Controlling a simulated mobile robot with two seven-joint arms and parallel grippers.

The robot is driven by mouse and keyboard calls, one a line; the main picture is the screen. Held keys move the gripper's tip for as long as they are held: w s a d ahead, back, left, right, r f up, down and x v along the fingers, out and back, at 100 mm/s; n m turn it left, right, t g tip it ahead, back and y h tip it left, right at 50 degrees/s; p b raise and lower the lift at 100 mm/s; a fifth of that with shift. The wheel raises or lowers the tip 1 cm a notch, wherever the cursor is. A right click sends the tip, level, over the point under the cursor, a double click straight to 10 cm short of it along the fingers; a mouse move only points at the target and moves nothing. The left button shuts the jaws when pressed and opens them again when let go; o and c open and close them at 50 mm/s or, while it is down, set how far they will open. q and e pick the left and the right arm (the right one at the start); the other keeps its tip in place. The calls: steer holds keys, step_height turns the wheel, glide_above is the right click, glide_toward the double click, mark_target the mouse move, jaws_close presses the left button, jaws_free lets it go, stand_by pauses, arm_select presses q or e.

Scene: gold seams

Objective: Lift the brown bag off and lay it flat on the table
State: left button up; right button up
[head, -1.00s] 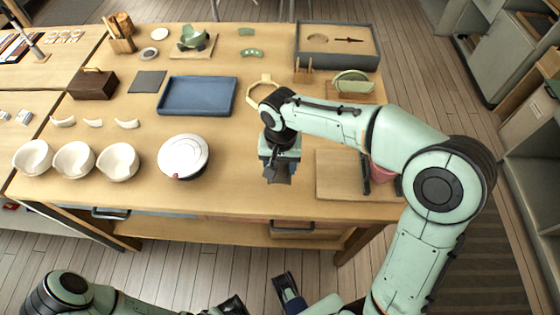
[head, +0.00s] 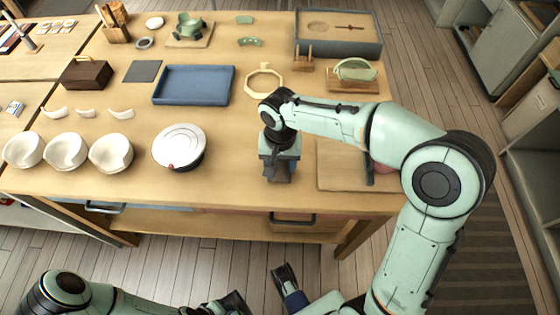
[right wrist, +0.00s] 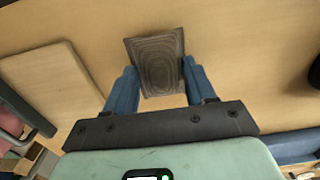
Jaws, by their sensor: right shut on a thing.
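The brown bag (right wrist: 157,62) shows in the right wrist view as a small grey-brown rectangle with ring-like dark lines, between my right gripper's (right wrist: 160,85) two blue fingers. In the head view my right gripper (head: 279,178) points down near the table's front edge, between the round white lidded dish and the wooden board. The bag is mostly hidden there by the gripper. I cannot tell whether it touches the table (head: 235,180). My left gripper (head: 240,303) is low at the bottom edge, partly cut off, and its jaw state is unclear.
The white dish (head: 180,146) with a reddish knob stands left of the right gripper. A wooden board (head: 340,165) lies right, with a pinkish thing (head: 383,178) partly behind my arm. A blue tray (head: 193,85) and cream ring (head: 264,84) lie farther back. Bare table surrounds the gripper.

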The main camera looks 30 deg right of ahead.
arm_select(q)
steer(key=shift+f, duration=0.25)
arm_select(e)
steer(key=shift+f, duration=0.4)
stand_by(0.3)
steer(key=o, duration=1.6)
steer(key=shift+r, duration=0.2)
step_height(320, 180, up, 5)
steer(key=p, duration=0.4)
steer(key=shift+r, duration=0.15)
steer(key=shift+r+p, duration=1.1)
steer(key=shift+r, duration=0.1)
arm_select(q)
steer(key=shift+g, duration=0.4)
steer(key=r, duration=0.2)
steer(key=s+r, duration=0.1)
steer(key=r, duration=0.2)
steer(key=shift+s+r, duration=0.1)
steer(key=shift+r, duration=0.15)
